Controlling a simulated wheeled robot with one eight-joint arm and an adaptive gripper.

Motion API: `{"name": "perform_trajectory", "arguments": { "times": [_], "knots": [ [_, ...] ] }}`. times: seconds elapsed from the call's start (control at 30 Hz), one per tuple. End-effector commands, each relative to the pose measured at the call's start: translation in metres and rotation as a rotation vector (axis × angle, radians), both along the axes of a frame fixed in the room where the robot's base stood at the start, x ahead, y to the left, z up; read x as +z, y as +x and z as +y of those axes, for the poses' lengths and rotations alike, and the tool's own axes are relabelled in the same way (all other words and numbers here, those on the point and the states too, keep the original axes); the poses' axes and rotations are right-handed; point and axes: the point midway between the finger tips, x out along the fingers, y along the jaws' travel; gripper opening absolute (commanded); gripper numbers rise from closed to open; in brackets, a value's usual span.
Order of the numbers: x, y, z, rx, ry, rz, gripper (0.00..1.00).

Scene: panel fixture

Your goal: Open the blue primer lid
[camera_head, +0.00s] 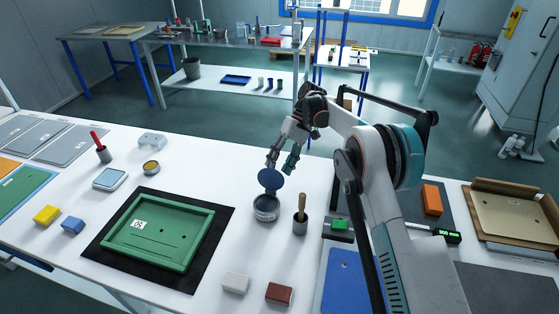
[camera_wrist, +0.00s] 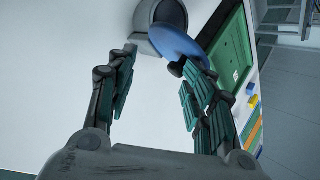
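The blue primer lid (camera_head: 270,180) is tilted up above the round grey primer tin (camera_head: 265,214), at the tin's far side, and the tin's mouth shows. In the wrist view the blue lid (camera_wrist: 178,42) stands at an angle beside the tin (camera_wrist: 142,14). My gripper (camera_head: 281,168) is just above and behind the lid, pointing down. In the wrist view its fingers (camera_wrist: 152,65) are spread with nothing between them. The right fingertip overlaps the lid's lower edge there; I cannot tell whether they touch.
A wooden-handled tool stands in a dark cup (camera_head: 300,227) close right of the tin. A green frame (camera_head: 120,237) lies on a black mat to the left. White (camera_head: 236,283) and brown (camera_head: 279,293) blocks lie in front. The white table behind the tin is mostly clear.

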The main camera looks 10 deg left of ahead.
Motion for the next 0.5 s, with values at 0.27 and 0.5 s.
{"name": "perform_trajectory", "arguments": {
  "times": [0.27, 0.5],
  "knots": [
    [-0.0127, -0.0009, 0.005, 0.001, -0.008, -0.013, 0.38],
    [-0.0095, -0.0004, 0.0038, -0.001, -0.006, -0.011, 0.38]
  ]
}}
